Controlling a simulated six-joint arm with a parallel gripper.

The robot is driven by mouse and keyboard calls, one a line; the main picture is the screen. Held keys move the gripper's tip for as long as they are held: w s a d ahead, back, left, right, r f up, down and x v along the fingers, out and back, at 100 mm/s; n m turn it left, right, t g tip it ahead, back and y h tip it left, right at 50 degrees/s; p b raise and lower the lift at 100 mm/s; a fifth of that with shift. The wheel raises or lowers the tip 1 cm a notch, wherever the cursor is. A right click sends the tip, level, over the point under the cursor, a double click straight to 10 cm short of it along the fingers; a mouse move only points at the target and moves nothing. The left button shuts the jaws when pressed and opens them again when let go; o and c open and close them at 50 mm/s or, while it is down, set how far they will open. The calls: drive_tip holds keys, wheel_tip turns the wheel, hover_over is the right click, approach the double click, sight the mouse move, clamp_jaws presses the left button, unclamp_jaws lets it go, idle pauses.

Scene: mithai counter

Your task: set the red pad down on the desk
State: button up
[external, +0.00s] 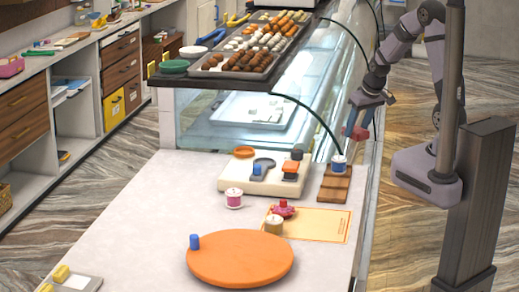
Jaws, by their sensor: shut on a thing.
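My gripper (359,118) is at the right, below my bent arm and beside the glass case. It is shut on the red pad (355,132), which shows small and tilted below the jaws. The jaws partly hide the pad. The pad is in the air, above and to the right of a blue-and-white spool (338,160). The pale desk (130,215) fills the lower middle of the external view.
The spool stands on a wooden block (335,185) at the desk's right edge. A cream tray (230,182), an orange sheet (325,222), other spools and a round orange board (240,262) occupy the desk. Its left part is largely clear.

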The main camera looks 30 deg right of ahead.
drive_tip(key=a+r+n+y+p, duration=0.2)
drive_tip(key=a+r+n+p, duration=0.15)
drive_tip(key=a+r, duration=0.9)
drive_tip(key=a+f+n+b, duration=0.2)
drive_tip(key=a+n+b, duration=0.1)
drive_tip(key=a, duration=1.1)
drive_tip(key=s+a+f+n+g+y+b, duration=0.1)
drive_tip(key=s+a+f+n+b, duration=0.1)
drive_tip(key=s+a, duration=0.6)
drive_tip(key=s+a+f+n+g+b, duration=0.1)
drive_tip(key=s+a+f+n, duration=0.3)
drive_tip(key=a, duration=0.8)
drive_tip(key=s+a+f+n+g+y+b, duration=0.1)
drive_tip(key=s+a+b, duration=0.1)
drive_tip(key=s+a, duration=0.7)
drive_tip(key=shift+w+d+f+p+x, duration=0.1)
drive_tip(key=shift+d+p+x, duration=0.4)
drive_tip(key=shift+x, duration=1.15)
drive_tip(key=shift+w+d+f+p+x, duration=0.1)
drive_tip(key=shift+p+x, duration=0.75)
drive_tip(key=shift+x, duration=0.8)
drive_tip(key=shift+w+d+f+p+x, duration=0.1)
drive_tip(key=shift+d+p+x, duration=0.45)
drive_tip(key=shift+x, duration=1.1)
drive_tip(key=shift+a, duration=0.2)
